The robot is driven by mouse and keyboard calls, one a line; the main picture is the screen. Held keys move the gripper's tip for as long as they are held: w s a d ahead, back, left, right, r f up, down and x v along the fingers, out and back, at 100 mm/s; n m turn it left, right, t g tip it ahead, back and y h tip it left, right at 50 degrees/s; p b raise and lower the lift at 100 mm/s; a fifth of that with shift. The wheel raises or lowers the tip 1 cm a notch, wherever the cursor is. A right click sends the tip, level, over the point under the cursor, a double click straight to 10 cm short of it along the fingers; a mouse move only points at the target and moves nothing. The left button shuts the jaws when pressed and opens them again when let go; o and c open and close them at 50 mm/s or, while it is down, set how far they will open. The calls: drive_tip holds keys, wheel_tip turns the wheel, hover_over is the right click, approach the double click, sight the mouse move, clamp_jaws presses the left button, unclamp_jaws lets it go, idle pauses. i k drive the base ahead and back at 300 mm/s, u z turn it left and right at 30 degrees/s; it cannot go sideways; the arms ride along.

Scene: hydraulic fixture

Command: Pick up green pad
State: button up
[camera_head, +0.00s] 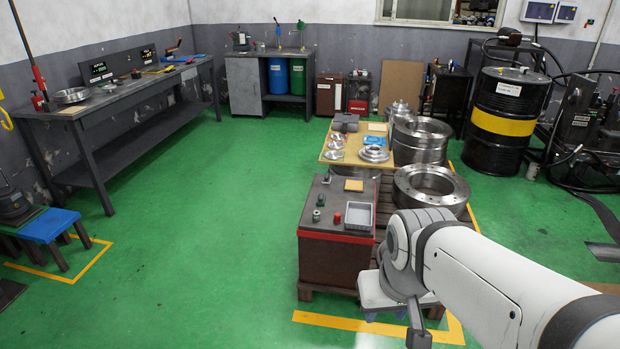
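I cannot pick out a clear green pad. Two small dark green pieces, one (321,199) behind the other (316,215), sit on top of the brown cabinet (335,262); they are too small to tell their shape. A flat green surface (14,216) also shows beside the blue stool top (48,226) at far left. My gripper (418,334) is low at the bottom, right of the cabinet and apart from its top. My arm hides part of it, and I cannot see whether it is open or holds anything.
The cabinet top also bears a red piece (337,218), a grey tray (358,214) and a tan pad (353,185). Behind it, metal parts lie on a wooden board (342,158). Large metal rings (431,188) stand close to my arm. The green floor (215,240) to the left is clear.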

sight(320, 200)
drive_tip(key=z, duration=0.2)
drive_tip(key=k, duration=0.4)
drive_tip(key=u, duration=1)
drive_tip(key=i, duration=3.05)
drive_tip(key=z, duration=1.1)
drive_tip(key=i, duration=0.5)
drive_tip(key=z, duration=0.45)
drive_tip(key=k, duration=0.9)
drive_tip(key=z, duration=0.15)
